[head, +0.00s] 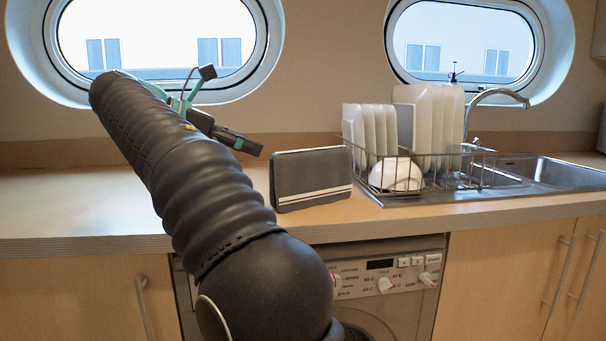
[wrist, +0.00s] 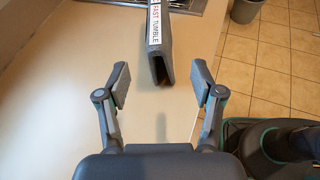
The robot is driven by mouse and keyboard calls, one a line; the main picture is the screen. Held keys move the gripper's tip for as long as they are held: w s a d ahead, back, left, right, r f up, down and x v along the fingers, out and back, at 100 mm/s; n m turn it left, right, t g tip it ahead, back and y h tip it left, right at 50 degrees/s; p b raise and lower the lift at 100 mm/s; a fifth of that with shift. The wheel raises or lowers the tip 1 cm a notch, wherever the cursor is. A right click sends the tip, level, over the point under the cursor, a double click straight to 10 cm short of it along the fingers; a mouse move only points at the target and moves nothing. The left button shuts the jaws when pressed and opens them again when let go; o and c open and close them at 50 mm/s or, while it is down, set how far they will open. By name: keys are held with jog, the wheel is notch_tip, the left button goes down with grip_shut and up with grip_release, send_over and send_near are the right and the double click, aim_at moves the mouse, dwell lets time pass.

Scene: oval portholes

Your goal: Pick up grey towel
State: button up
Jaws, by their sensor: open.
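The grey towel (head: 311,180) stands upright, folded, near the front edge of the counter, with pale stripes along its lower part. In the wrist view the towel (wrist: 177,62) is seen from above, end-on, beyond and between my fingers, with a white lettered strip along its top. My gripper (wrist: 162,82) is open and empty, one finger on each side of the line to the towel, not touching it. In the head view my gripper (head: 232,118) is left of the towel and partly hidden behind my arm.
A wire dish rack (head: 430,180) with white plates (head: 372,132) and a bowl (head: 396,174) stands right of the towel. Beyond it are the sink (head: 560,172) and tap (head: 505,92). The counter (head: 60,205) at left is clear. A washing machine (head: 400,305) is below.

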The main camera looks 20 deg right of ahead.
aim_at(280, 153)
jog(key=x, duration=0.8)
jog(key=shift+w+d+r, duration=0.15)
jog(key=shift+w+r, duration=0.1)
jog(key=shift+r, duration=0.05)
jog(key=shift+r+x, duration=0.1)
jog(key=shift+x, duration=1.2)
jog(key=shift+r+x, duration=0.15)
jog(key=shift+x, duration=1.2)
jog(key=shift+c, duration=0.3)
grip_shut()
